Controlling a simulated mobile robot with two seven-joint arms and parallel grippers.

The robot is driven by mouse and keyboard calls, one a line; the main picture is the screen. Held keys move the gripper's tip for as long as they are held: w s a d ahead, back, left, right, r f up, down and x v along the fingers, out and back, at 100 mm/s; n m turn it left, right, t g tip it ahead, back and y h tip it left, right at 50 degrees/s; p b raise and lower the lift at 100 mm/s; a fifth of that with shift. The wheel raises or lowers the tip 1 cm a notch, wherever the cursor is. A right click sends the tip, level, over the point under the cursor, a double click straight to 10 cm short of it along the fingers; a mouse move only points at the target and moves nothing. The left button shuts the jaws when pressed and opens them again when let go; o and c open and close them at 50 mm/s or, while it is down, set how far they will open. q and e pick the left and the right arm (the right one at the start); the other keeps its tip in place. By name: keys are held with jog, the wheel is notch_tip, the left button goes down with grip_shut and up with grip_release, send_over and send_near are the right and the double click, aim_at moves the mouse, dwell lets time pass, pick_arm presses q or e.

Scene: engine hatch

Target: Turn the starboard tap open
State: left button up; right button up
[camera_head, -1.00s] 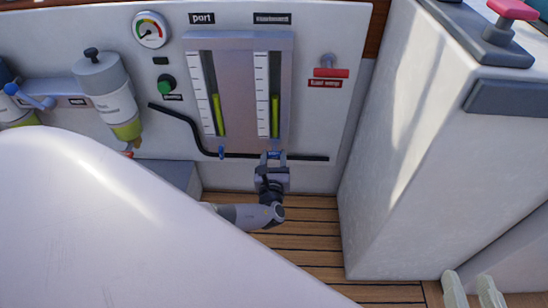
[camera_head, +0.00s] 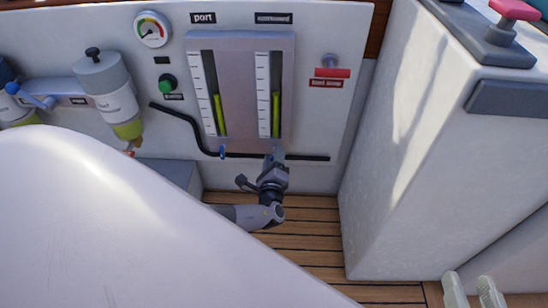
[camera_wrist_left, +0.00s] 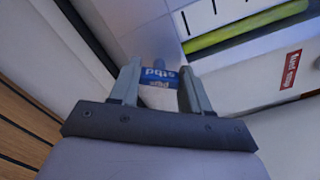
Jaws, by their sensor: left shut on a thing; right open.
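The starboard tap (camera_wrist_left: 160,77) is a small blue handle marked "stbd" in the left wrist view. My left gripper (camera_head: 277,152) is shut on it, with one finger at each end of the blue handle. In the head view the gripper covers the tap, below the right-hand sight glass (camera_head: 276,95). The tap's exact angle against the pipe cannot be told. My right gripper (camera_head: 469,282) is open and empty at the lower right, showing only its two pale fingers.
The blue port tap (camera_head: 222,151) hangs below the left sight glass (camera_head: 214,95). A black hose (camera_head: 180,117) runs along the panel. A white cabinet (camera_head: 410,160) stands to the right. A large pale surface fills the lower left. Planked floor (camera_head: 310,240) lies below.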

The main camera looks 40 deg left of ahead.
pick_arm(q)
jog(key=n, duration=0.6)
jog(key=shift+f+n, duration=0.15)
jog(key=shift+n, duration=0.25)
dwell(0.4)
jog(key=o, duration=1.1)
jog(key=shift+c, duration=0.2)
jog(key=shift+s, duration=0.1)
